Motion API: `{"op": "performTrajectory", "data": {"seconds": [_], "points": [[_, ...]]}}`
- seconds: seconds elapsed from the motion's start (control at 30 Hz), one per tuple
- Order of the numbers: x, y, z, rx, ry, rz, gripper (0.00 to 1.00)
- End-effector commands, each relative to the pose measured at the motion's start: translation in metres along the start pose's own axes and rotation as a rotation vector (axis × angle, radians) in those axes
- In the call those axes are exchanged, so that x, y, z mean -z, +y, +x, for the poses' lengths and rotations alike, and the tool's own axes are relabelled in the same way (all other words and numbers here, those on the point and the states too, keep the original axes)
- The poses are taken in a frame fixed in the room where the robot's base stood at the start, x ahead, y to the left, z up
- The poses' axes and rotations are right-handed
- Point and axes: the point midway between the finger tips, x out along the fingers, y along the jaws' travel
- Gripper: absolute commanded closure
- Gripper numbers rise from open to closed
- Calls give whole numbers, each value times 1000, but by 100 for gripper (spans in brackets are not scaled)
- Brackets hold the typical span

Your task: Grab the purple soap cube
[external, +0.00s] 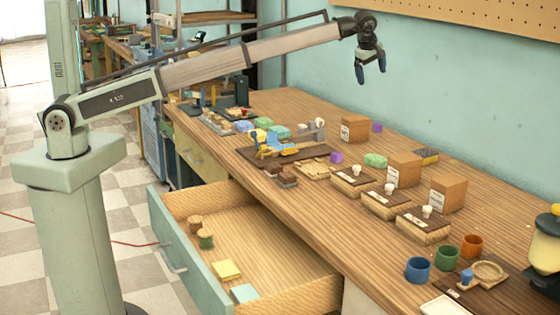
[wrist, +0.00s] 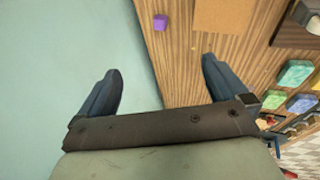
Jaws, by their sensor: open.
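Two small purple cubes show on the workbench in the external view. One purple cube (external: 377,127) lies near the wall, just right of a brown box. The other purple cube (external: 336,157) lies nearer the bench middle, left of a green block. The wrist view shows a purple cube (wrist: 160,22) near the wall-side edge of the bench, apparently the one beside the box. My gripper (external: 370,70) is raised well above the back of the bench, fingers pointing down. It is open and empty, and its two blue fingers (wrist: 162,67) are spread apart in the wrist view.
Brown boxes (external: 355,128) stand along the back of the bench (external: 495,190). A green block (external: 375,160) and several labelled blocks lie in front. A drawer (external: 170,245) is pulled open below. The teal wall (wrist: 60,60) is close beside my gripper.

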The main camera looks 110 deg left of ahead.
Motion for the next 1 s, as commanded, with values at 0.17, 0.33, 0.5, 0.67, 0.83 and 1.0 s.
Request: {"op": "performTrajectory", "data": {"seconds": [0.17, 0.33, 0.5, 0.67, 0.83, 1.0], "points": [[0, 0, 0, 0, 0, 0, 0], [0, 0, 0, 0, 0, 0, 11], [0, 0, 0, 0, 0, 0, 27], [0, 0, 0, 0, 0, 0, 38], [0, 0, 1, 0, 0, 0, 38], [19, 3, 11, 8, 8, -17, 38]]}}
